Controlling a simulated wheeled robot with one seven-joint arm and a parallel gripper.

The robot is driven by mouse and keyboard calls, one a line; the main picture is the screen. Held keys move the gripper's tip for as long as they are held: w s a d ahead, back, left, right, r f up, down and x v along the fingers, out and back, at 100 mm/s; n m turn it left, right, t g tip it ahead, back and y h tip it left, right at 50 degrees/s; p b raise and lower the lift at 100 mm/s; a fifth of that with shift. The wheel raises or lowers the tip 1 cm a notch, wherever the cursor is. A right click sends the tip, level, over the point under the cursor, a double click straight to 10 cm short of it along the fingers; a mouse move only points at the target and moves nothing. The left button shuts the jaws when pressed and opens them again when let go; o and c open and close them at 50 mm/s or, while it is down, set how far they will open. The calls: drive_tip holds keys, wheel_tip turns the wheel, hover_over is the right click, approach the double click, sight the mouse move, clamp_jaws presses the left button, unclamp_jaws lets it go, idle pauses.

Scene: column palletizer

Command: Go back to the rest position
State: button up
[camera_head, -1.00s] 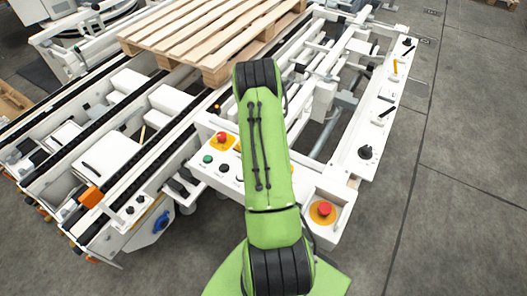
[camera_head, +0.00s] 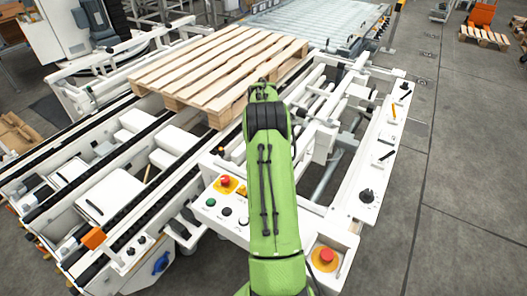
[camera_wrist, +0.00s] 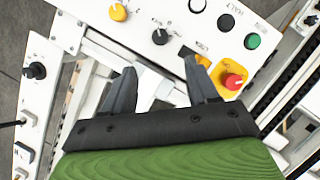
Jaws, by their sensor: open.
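My gripper (camera_wrist: 163,88) shows in the wrist view with its two dark fingers apart and nothing between them. It is over a white control panel (camera_wrist: 225,45). The right finger is close beside a red button (camera_wrist: 233,81) on a yellow plate; I cannot tell whether they touch. A green button (camera_wrist: 252,41), a black knob (camera_wrist: 160,36) and a yellow knob (camera_wrist: 118,12) are farther up the panel. In the head view my green arm hides the gripper. The red button (camera_head: 225,181) and green button (camera_head: 211,202) show left of the arm.
A wooden pallet (camera_head: 215,70) lies on the white conveyor frame behind the panel. A second red button (camera_head: 326,256) stands at the frame's front right corner. A long white control strip (camera_head: 380,150) runs along the right side. Grey floor (camera_head: 465,170) is open to the right.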

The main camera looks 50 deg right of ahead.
drive_tip(key=shift+v, duration=1.3)
